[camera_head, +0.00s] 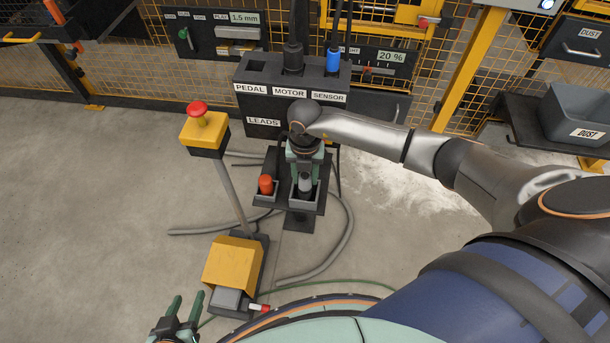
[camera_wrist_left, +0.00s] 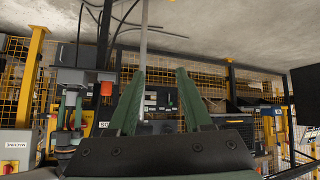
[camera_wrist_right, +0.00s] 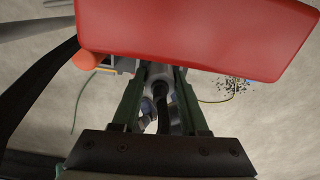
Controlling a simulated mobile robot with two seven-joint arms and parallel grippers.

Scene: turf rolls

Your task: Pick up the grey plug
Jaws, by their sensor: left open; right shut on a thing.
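The grey plug (camera_head: 305,188) stands in the right compartment of the dark leads holder (camera_head: 300,208), below the LEADS label. My right gripper (camera_head: 304,166) points down over that compartment and is shut on the grey plug. In the right wrist view the grey plug (camera_wrist_right: 159,76) shows between the fingers, with a black cable running from it. Whether it still touches the compartment floor, I cannot tell. My left gripper (camera_head: 181,318) is open and empty at the lower left, well away from the holder. Its spread fingers also show in the left wrist view (camera_wrist_left: 160,92).
An orange plug (camera_head: 266,184) sits in the left compartment. Behind is a socket box (camera_head: 247,88) with an empty PEDAL opening, a black MOTOR plug (camera_head: 292,55) and a blue SENSOR plug (camera_head: 333,62). A yellow pedal (camera_head: 232,262) and emergency-stop post (camera_head: 205,132) stand left.

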